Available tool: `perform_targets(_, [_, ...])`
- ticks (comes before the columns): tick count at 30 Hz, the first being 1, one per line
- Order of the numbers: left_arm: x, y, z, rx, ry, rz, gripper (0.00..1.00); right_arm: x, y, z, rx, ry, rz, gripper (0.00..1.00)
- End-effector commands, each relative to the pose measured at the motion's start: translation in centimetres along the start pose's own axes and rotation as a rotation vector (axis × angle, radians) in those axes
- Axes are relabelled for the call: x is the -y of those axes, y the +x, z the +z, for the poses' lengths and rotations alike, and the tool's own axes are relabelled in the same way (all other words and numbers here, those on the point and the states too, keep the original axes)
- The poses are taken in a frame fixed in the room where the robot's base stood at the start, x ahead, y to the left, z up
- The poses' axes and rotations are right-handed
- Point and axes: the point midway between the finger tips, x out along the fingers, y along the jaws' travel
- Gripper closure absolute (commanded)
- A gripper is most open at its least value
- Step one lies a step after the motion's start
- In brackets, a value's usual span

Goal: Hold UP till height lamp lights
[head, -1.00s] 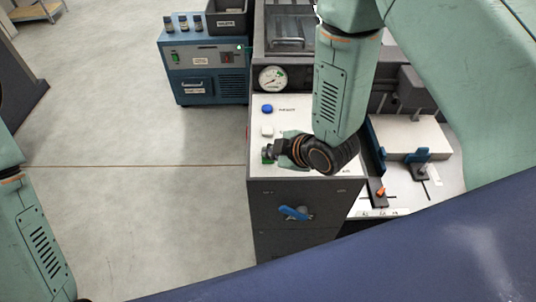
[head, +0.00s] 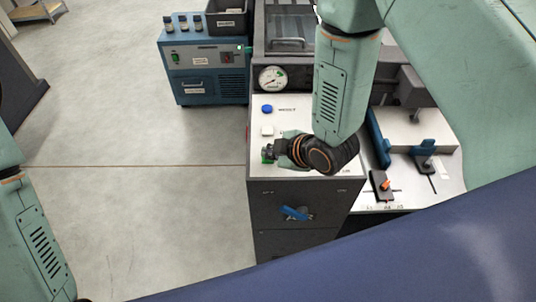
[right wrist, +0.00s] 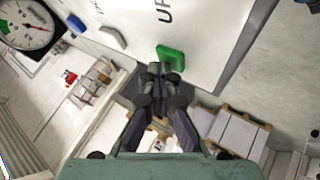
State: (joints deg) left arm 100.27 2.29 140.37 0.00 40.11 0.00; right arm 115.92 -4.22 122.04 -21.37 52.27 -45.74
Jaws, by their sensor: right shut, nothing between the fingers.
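The green UP button (head: 265,157) is on the white panel at the front of the machine, partly hidden by my right gripper (head: 269,152). In the right wrist view the green button (right wrist: 170,57) lies right at the tips of my shut, empty right gripper (right wrist: 160,70). They look in contact, but I cannot tell how far the button is pressed. The printed UP label (right wrist: 165,10) is beside it. I cannot make out a lit height lamp. Of my left side only an arm part shows; its gripper is out of view.
A white button (head: 267,131), a blue button (head: 267,109) and a round gauge (head: 271,78) stand farther back. A blue handle (head: 296,213) is on the front. The white bed (head: 450,182) with clamps is at right. A blue unit (head: 205,80) stands at back left.

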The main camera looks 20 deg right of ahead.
Motion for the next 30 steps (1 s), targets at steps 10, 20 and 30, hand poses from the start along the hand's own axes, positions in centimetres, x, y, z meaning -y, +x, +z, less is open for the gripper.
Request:
perform_targets(10, [0.0, 0.01, 0.0, 0.0, 0.0, 0.0, 0.62, 0.09, 0.0, 0.06, 0.002, 0.0, -0.002, 1.0])
perform_targets(20, [0.0, 0.01, 0.0, 0.0, 0.0, 0.0, 0.62, 0.09, 0.0, 0.06, 0.002, 0.0, -0.002, 1.0])
perform_targets(30, [-0.01, -0.79, 0.0, 0.0, 0.0, 0.0, 0.62, -0.39, -0.62, -0.41, 0.001, 0.0, -0.002, 1.0])
